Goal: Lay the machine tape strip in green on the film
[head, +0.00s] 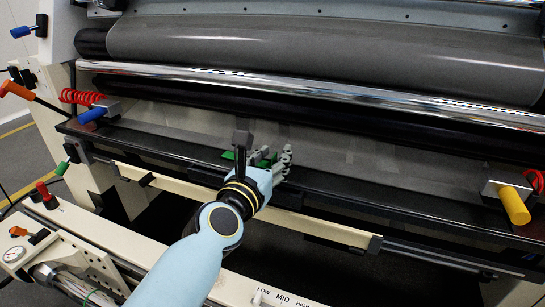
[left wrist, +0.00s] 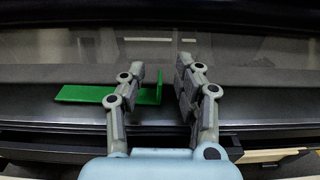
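The green machine tape strip (head: 229,155) lies at the front edge of the film, partly hidden behind my left gripper (head: 276,153). In the left wrist view the strip (left wrist: 85,94) is a flat green piece with a short upright end at its right. My left gripper (left wrist: 161,68) is open there; its left finger crosses in front of the strip, and the upright end shows between the fingers. I cannot tell whether a finger touches it. The grey, see-through film (head: 390,167) spans the machine behind a dark ledge. My right gripper is not in view.
A chrome roller (head: 300,88) and a large grey roll (head: 320,45) run across above the film. A blue knob (head: 91,115) and a yellow knob (head: 514,205) stand at the ends. A cream bar (head: 320,230) runs below the dark ledge (head: 400,205).

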